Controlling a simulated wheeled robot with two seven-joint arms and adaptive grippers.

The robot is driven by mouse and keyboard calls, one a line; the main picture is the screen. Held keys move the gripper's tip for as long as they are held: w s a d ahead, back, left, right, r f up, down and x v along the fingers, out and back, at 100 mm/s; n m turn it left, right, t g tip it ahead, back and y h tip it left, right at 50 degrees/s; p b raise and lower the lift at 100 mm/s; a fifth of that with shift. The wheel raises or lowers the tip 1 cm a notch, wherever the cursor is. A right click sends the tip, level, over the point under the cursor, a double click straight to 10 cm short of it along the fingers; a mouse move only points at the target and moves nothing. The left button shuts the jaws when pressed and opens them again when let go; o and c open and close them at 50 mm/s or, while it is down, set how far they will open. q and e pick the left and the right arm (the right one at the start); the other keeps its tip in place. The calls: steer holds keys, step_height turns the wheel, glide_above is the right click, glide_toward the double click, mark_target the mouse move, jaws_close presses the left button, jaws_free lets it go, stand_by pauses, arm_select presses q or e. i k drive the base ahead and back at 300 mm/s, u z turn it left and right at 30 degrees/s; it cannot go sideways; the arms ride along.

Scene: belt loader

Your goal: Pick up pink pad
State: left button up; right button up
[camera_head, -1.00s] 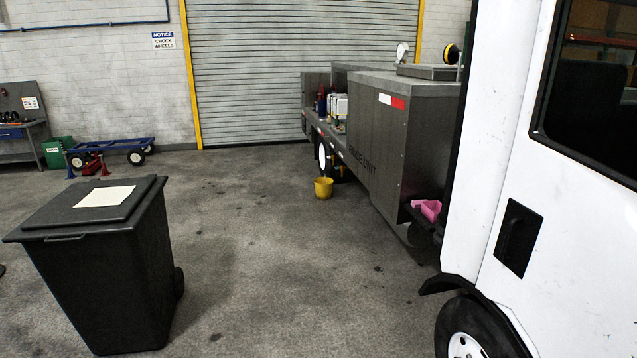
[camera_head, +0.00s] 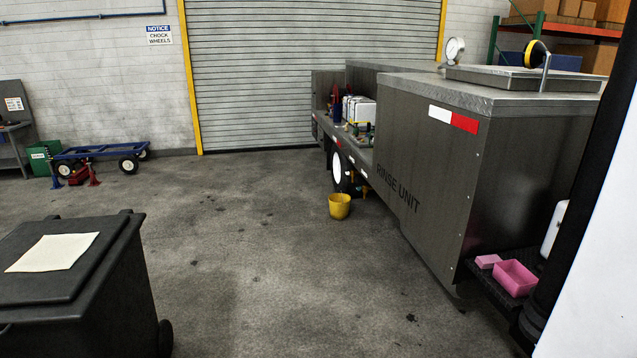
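A small pink pad (camera_head: 487,261) lies on a dark step (camera_head: 478,284) at the rear lower corner of the grey rinse unit, at the right of the head view. It sits just left of a pink open-topped tray (camera_head: 515,278). The pad looks like a flat block, and its far side is hard to make out. Neither of my grippers shows in the head view, so I cannot see whether they hold anything.
The rinse unit (camera_head: 420,170) stands at right, with a white vehicle body (camera_head: 600,290) at the right edge. A black bin (camera_head: 80,280) with a pale sheet on its lid stands at left. A yellow bucket (camera_head: 340,206) is on the floor. The floor between is clear.

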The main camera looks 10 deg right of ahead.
mark_target(486, 261)
steer(key=z, duration=0.25)
steer(key=i, duration=1.45)
steer(key=z, duration=1.6)
steer(key=i, duration=0.95)
steer(key=z, duration=0.9)
